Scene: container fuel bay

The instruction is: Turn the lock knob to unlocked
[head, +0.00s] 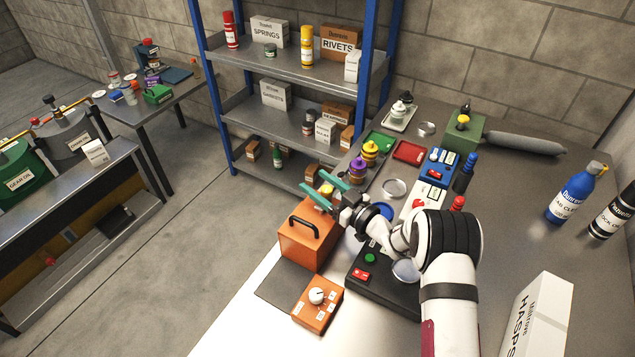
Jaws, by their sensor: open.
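A small orange box (325,318) lies near the front edge of the bench. A round white knob (317,296) sits on its top, with several small white labels around it. The label text is too small to read, so I cannot tell which setting the knob points to. My gripper (319,190) is open, with its two teal fingers spread apart.
An orange case (303,247) with a black handle stands just behind the knob box, below my gripper. A black box (370,284) with a green button is to the right. A white carton (540,318) stands at the front right.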

